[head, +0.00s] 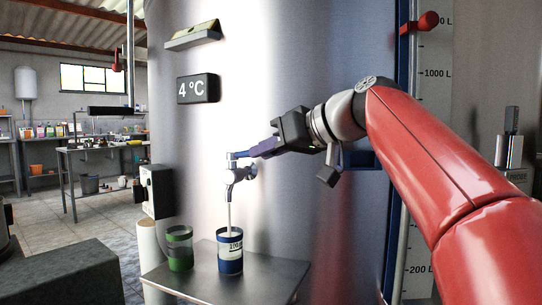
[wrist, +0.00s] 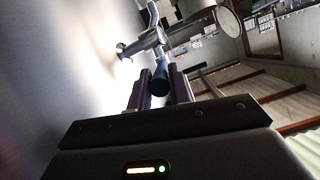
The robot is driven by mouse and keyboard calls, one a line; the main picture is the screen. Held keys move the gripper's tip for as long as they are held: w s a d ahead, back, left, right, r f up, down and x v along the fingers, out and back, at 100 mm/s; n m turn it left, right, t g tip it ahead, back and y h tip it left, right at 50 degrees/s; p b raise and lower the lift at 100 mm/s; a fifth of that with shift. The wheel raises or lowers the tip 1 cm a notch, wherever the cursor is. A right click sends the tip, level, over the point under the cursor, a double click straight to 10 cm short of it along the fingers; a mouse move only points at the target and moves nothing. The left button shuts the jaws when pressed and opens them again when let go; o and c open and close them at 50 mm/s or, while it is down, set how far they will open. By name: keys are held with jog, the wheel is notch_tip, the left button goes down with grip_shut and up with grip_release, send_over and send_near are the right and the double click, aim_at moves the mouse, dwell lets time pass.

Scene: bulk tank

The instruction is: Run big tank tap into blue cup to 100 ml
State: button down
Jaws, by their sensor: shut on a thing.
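The big tank (head: 290,60) is a tall shiny metal cylinder filling the middle of the head view. Its tap (head: 238,175) sticks out low on the front, and a whitish stream runs from the spout down into the blue cup (head: 229,262). The cup stands upright under the tap, with a white label reading about 100; its liquid level I cannot read. My gripper (head: 250,152) is shut on the tap's lever at the top of the tap. In the wrist view the fingers (wrist: 162,88) close around the dark lever end, with the tap body (wrist: 145,42) beyond.
A green cup (head: 179,248) stands left of the blue cup on the metal shelf (head: 268,277). A 4 °C display (head: 198,88) is on the tank above. A level scale with a red marker (head: 428,20) stands at right. Workbenches (head: 92,150) are at far left.

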jog(key=c, duration=1.3)
grip_release()
jog(key=v, duration=0.7)
jog(key=shift+s+d, duration=0.2)
jog(key=shift+d, duration=0.15)
jog(key=shift+r, duration=0.15)
